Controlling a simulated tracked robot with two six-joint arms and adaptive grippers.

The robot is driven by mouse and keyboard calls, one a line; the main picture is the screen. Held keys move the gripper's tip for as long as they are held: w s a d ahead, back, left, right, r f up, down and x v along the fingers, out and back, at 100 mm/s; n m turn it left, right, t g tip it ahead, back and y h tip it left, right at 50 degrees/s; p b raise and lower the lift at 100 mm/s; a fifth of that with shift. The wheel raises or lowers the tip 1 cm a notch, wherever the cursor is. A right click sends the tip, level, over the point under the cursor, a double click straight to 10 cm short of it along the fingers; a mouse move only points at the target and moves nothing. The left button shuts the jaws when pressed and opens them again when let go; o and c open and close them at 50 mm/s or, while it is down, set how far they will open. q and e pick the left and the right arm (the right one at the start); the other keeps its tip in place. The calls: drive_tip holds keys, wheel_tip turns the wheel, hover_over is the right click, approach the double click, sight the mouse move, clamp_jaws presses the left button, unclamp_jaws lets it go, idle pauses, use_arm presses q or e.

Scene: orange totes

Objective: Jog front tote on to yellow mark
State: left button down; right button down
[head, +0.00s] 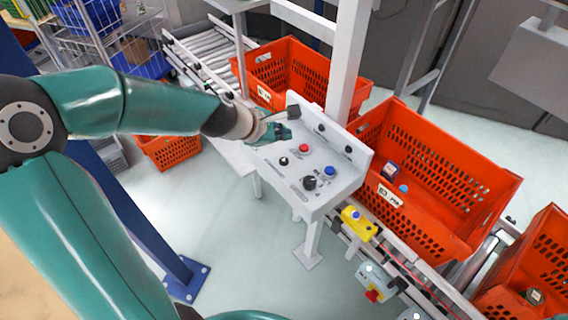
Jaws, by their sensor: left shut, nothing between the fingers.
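My left gripper (279,131) is shut and empty. It is over the far left part of a white control panel (268,152), close to its surface; I cannot tell whether it touches. The panel carries a red button (304,148), a black button (283,161), a blue button (330,171) and a black knob (309,183). An orange tote (455,170) with a white label stands on the conveyor right of the panel. Another orange tote (318,75) is behind the panel, and a third (535,262) is at the right edge. I cannot make out a yellow mark. My right gripper is out of view.
A white post (348,60) rises behind the panel. A yellow box with a blue button (358,222) and a grey box with a red knob (372,292) sit along the conveyor's near side. An orange crate (168,152) is on the floor at left. Floor before the panel is clear.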

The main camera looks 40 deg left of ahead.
sight(282, 162)
use_arm(q)
wheel_tip(282, 162, down, 6)
drive_tip(key=b, duration=0.5)
drive_tip(key=shift+f, duration=0.25)
idle(0.8)
drive_tip(key=shift+b, duration=0.3)
drive_tip(key=shift+f, duration=0.35)
drive_tip(key=shift+f+b, duration=0.45)
drive_tip(key=shift+b, duration=0.3)
idle(0.5)
drive_tip(key=shift+r+p, duration=0.9)
